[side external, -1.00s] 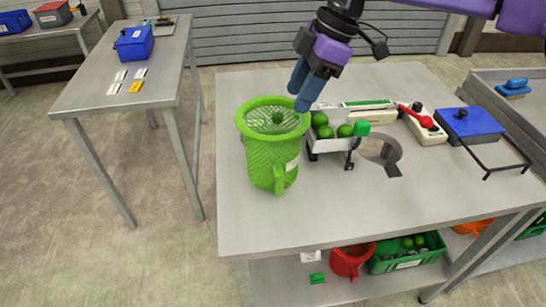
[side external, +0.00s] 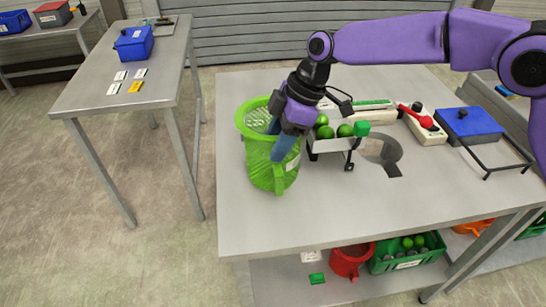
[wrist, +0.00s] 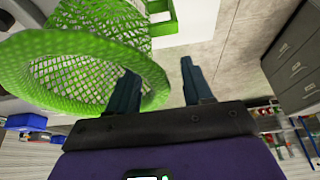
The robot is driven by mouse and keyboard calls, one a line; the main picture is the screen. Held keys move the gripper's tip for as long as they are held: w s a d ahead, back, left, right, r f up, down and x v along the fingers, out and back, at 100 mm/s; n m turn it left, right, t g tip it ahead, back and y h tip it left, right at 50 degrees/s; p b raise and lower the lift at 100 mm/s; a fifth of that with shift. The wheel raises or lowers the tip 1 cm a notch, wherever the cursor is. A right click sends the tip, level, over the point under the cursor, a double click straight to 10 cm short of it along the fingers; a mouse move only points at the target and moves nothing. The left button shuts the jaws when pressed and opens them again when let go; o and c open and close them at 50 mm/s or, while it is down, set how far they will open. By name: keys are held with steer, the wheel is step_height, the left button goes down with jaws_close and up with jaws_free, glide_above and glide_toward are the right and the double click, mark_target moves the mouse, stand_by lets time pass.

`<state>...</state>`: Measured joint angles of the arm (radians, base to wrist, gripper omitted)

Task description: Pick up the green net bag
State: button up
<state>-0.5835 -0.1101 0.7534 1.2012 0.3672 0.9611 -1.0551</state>
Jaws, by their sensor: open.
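The green net bag (side external: 262,172) stands upright at the left front of the grey table, its round rim open at the top. It has a pale label on its side and a tab low down. My gripper (side external: 281,141) is at the bag's right side, pointing down, and covers part of its rim. In the wrist view the net bag (wrist: 40,50) fills the upper left. My open gripper (wrist: 160,90) has its left finger seen against the rim's opening and its right finger outside, with part of the rim showing between them. Contact cannot be told.
A metal tray (side external: 325,147) with green balls stands close right of the bag. Behind are a white device with a red handle (side external: 426,122) and a blue box (side external: 468,125). The table's (side external: 330,215) front is bare. Bins sit on the shelf below.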

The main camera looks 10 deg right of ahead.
jaws_close()
